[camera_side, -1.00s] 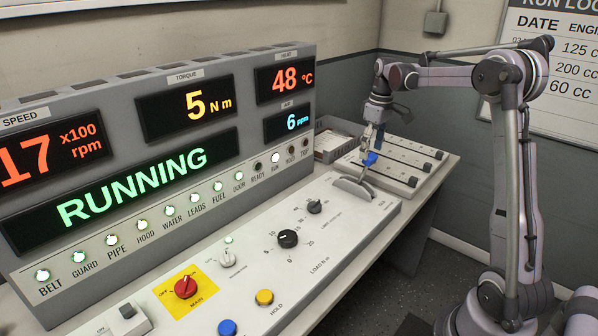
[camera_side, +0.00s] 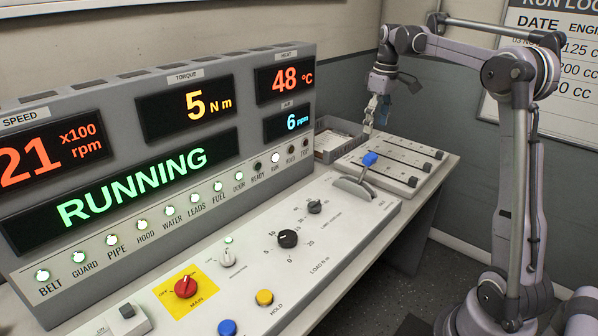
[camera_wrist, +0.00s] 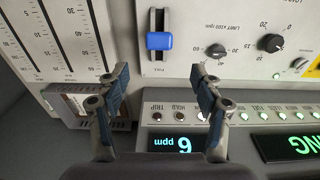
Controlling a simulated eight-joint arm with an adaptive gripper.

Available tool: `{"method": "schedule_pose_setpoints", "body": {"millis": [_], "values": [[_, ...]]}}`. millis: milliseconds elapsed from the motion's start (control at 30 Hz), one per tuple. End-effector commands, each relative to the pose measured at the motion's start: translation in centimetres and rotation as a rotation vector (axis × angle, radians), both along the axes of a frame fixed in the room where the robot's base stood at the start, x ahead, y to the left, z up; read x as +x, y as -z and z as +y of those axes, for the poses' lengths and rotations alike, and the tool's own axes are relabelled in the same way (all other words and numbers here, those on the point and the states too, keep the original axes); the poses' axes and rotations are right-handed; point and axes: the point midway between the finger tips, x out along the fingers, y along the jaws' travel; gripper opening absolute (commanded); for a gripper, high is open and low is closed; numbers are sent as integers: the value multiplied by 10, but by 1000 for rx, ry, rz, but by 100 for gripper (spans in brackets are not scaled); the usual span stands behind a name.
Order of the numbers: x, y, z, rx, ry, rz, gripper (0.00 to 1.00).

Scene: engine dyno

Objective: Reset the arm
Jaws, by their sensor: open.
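My gripper (camera_side: 369,116) is in the air above the far end of the console, near the blue-topped throttle lever (camera_side: 369,159). In the wrist view my gripper (camera_wrist: 164,77) has its two fingers apart with nothing between them. The blue lever knob (camera_wrist: 160,41) lies beyond the fingertips there, apart from them. In the side view the lever stands in its slot, clear of the gripper.
The display panel (camera_side: 158,183) reads RUNNING, 21 x100 rpm, 5 Nm, 48 °C and 6 ppm. The console (camera_side: 330,238) holds a load knob (camera_side: 288,239) and a red main switch (camera_side: 186,286). A slider board (camera_side: 392,163) and a grey tray (camera_side: 336,138) lie behind the lever.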

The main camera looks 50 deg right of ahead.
Motion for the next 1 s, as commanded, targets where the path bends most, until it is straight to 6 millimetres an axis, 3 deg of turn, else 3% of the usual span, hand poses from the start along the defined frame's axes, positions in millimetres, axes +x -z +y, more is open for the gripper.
{"method": "schedule_pose_setpoints", "body": {"millis": [167, 467, 700, 1000], "values": [[1, -5, 36, -25, -5, -38, 66], [-17, -2, 142, -79, -4, -185, 66], [-50, 18, 216, -82, -3, -320, 66], [-99, 64, 284, -37, -4, -484, 66]]}}
